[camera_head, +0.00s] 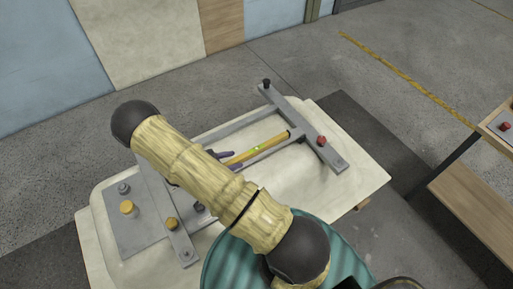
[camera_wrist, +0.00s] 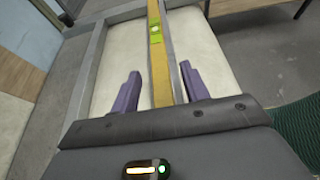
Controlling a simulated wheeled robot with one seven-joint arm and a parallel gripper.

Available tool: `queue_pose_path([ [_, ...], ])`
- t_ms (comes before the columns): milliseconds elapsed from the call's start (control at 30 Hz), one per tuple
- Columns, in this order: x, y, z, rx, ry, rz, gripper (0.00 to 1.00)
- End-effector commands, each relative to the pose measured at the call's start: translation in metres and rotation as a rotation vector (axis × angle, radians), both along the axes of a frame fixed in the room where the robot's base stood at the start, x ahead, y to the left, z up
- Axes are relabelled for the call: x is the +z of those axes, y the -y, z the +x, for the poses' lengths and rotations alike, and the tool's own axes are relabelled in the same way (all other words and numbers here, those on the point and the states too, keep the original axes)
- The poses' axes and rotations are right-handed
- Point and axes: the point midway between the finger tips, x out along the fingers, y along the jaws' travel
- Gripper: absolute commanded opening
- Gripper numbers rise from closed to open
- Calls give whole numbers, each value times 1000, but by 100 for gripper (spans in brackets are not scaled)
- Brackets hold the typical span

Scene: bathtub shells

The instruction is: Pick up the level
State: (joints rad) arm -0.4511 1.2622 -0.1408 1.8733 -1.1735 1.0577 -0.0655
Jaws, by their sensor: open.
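The level is a long yellow bar with a bright green vial. In the head view the level (camera_head: 262,147) lies along a grey metal rail of the frame on the cream shell, its near end hidden behind my arm. In the wrist view the level (camera_wrist: 157,72) runs lengthwise up the picture, between the two purple fingers. My gripper (camera_wrist: 162,88) is open, with one finger to each side of the level and visible gaps. In the head view my gripper (camera_head: 228,160) shows only partly beside the level, mostly covered by my arm.
The grey metal frame (camera_head: 300,125) has a crossbar with a red knob (camera_head: 321,141) and a black knob (camera_head: 266,84). A wooden bench (camera_head: 478,205) is at right. The cream shell (camera_head: 345,185) has bare surface.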

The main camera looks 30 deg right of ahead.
Motion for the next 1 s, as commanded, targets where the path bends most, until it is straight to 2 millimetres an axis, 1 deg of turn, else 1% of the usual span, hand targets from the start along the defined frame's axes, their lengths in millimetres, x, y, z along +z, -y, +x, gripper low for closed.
queue_pose_path([
  [33,0,5,0,-2,-1,-1,45],
  [133,-3,9,0,0,0,0,45],
  [600,-4,8,0,1,1,1,45],
  [633,-4,8,0,1,0,1,44],
  [767,-4,8,0,1,0,1,18],
  [800,-4,8,0,1,0,1,10],
  [867,-4,8,0,1,0,1,0],
  [1000,-4,9,0,1,1,0,0],
])
